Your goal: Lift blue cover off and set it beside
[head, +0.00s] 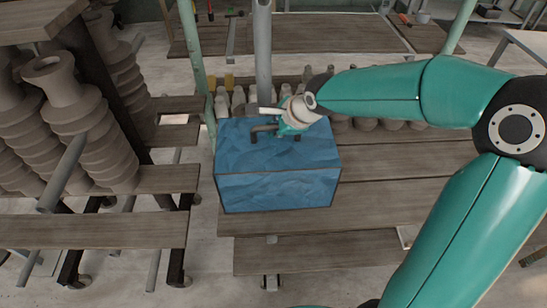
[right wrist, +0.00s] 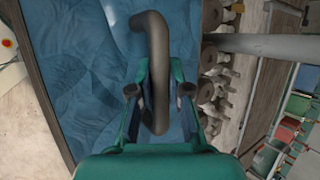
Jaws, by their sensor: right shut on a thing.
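The blue cover (head: 280,190) is a box-like lid with a creased blue surface and dark edges, on the wooden plank table in the head view. A dark curved handle (head: 262,130) stands on its top. My right gripper (head: 285,130) is at the handle, above the cover. In the right wrist view, my right gripper (right wrist: 160,95) is shut on the handle (right wrist: 157,50), with the blue cover (right wrist: 90,70) behind it. What lies under the cover is hidden. My left gripper is not in view.
The plank table (head: 390,185) has free room right of the cover. Several pale clay pieces (head: 240,100) stand in a row behind it. A rack with stacked clay vessels (head: 65,90) stands at the left. A grey post (head: 263,60) rises behind the cover.

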